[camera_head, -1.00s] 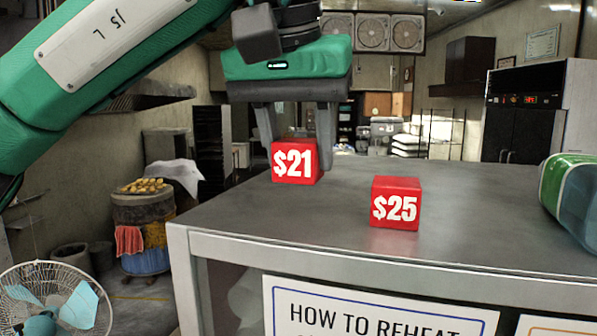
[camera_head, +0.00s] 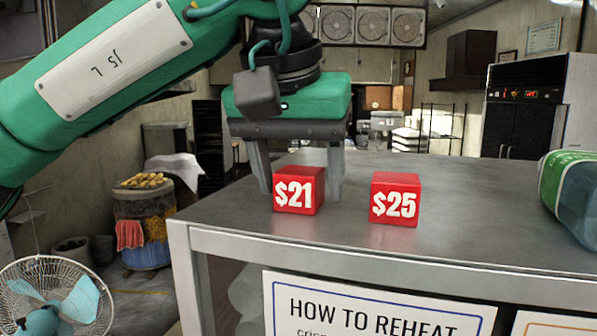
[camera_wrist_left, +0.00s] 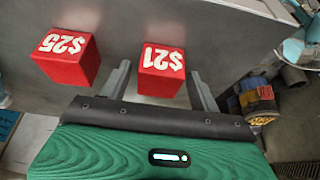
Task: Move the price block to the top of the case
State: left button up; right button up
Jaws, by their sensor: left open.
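A red price block marked $21 (camera_head: 299,190) stands on the grey metal top of the case (camera_head: 470,235), near its left side. My left gripper (camera_head: 302,192) points down over it, open, with one finger on each side. The left wrist view shows the $21 block (camera_wrist_left: 162,72) between the fingers with small gaps. A second red block marked $25 (camera_head: 395,198) stands upright to its right, apart from the gripper; it also shows in the left wrist view (camera_wrist_left: 68,57). My right gripper is not in view.
A green and bluish bottle-like object (camera_head: 570,195) lies at the right of the case top. The top between it and the $25 block is clear. Off the case, a barrel (camera_head: 143,225) and a fan (camera_head: 50,297) stand at the left.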

pick_arm(q)
jog(key=v, duration=1.2)
jog(key=shift+r+b, duration=0.2)
jog(key=shift+b, duration=0.25)
